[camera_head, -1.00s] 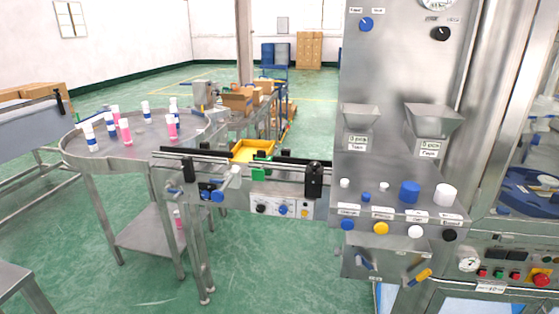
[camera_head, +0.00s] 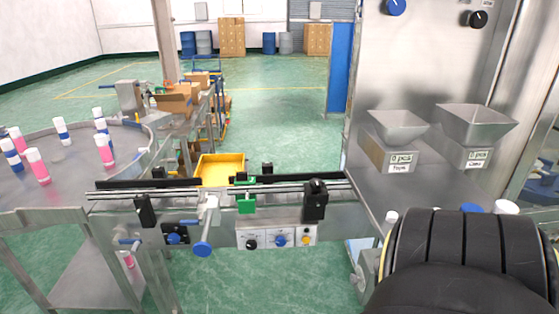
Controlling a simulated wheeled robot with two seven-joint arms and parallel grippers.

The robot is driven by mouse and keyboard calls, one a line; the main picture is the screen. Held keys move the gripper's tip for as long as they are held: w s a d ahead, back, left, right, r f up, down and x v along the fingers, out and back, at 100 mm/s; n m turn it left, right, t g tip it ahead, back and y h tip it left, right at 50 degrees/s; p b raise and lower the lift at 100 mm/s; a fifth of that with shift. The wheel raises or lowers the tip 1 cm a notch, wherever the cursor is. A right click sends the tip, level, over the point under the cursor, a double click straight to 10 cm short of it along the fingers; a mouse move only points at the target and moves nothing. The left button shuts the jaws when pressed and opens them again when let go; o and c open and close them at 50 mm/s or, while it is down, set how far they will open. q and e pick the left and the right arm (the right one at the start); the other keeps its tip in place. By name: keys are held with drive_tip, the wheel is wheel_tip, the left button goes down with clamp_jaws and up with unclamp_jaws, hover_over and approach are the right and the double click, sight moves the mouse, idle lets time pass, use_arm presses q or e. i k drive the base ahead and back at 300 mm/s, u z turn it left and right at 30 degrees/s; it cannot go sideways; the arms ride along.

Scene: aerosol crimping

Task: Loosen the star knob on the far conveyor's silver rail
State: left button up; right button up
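The conveyor (camera_head: 215,236) crosses the middle of the view, with a silver rail (camera_head: 275,193) along its near side. A black clamp (camera_head: 145,211) sits on the rail's left part and a larger black one (camera_head: 315,201) near its right end. Between them are a small green block (camera_head: 246,204) and a silver bracket with a blue round knob (camera_head: 202,249) hanging below it. Another blue knob (camera_head: 174,239) is on the dark fitting at left. I cannot tell which part is the star knob. Neither gripper shows in the view.
A round table (camera_head: 60,190) with several pink and blue bottles is at the left. A yellow tray (camera_head: 220,163) lies behind the conveyor. A steel machine with hoppers (camera_head: 475,122) stands at right. A dark ribbed form covers the lower right.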

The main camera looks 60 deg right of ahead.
sight(317, 184)
drive_tip(key=z, duration=0.5)
drive_tip(key=i, duration=0.95)
drive_tip(key=z, duration=0.9)
